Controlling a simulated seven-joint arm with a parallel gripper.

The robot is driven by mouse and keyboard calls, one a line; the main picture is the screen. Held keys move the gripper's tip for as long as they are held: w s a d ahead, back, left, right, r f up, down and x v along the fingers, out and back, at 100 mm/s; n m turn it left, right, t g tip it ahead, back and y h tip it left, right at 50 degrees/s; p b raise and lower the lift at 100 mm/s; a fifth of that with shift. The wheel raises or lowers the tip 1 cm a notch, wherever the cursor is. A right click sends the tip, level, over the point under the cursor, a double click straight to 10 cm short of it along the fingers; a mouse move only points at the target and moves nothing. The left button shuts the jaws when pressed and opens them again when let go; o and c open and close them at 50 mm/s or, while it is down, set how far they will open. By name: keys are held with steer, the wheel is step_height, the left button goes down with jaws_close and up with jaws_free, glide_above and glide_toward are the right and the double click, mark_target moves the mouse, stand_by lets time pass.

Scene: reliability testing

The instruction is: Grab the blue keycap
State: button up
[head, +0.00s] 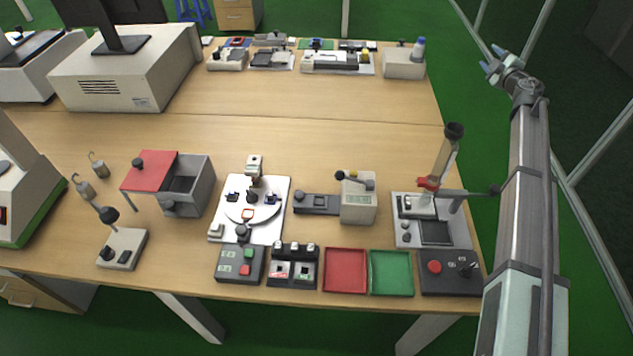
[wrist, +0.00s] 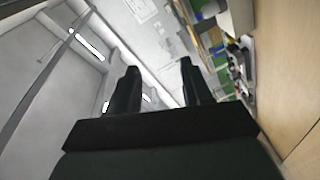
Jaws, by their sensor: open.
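My gripper (head: 490,59) is raised at the upper right in the head view, beyond the right edge of the table. It is open and empty. In the wrist view its two dark fingers stand apart (wrist: 159,68), with the ceiling and wall beyond them. A white plate (head: 272,228) with a round turntable (head: 250,218) lies mid-table, far from my gripper. Small dark-blue pieces sit on it, one at the left (head: 232,197) and one at the right; they are too small to tell whether either is the blue keycap. A red-edged piece (head: 247,214) sits at its front.
A grey box with a red lid (head: 150,171) stands left of the plate, and a beige device (head: 358,202) stands right. Red (head: 345,270) and green (head: 391,273) trays lie at the front edge. A tall tube fixture (head: 447,155) stands at the right, near my arm.

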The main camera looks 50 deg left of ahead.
steer(key=s+a+r+m+t, duration=0.1)
steer(key=s+a+r+t, duration=0.1)
steer(key=s+a+r, duration=0.65)
steer(key=s+a+r+m+t, duration=0.15)
steer(key=s+a+r, duration=0.35)
steer(key=a, duration=0.6)
steer(key=s+a+f+m+h, duration=0.2)
steer(key=s+a+f+h, duration=0.15)
steer(key=s, duration=0.45)
steer(key=s+a+f+m+h, duration=0.1)
steer(key=s+a+f+h, duration=0.25)
steer(key=s, duration=0.45)
steer(key=n+g+h, duration=0.7)
steer(key=n+g, duration=0.1)
steer(key=g, duration=0.6)
glide_above(230, 191)
step_height(230, 191, down, 16)
step_height(230, 191, down, 7)
steer(key=shift+s+r, duration=0.1)
steer(key=shift+f, duration=3.2)
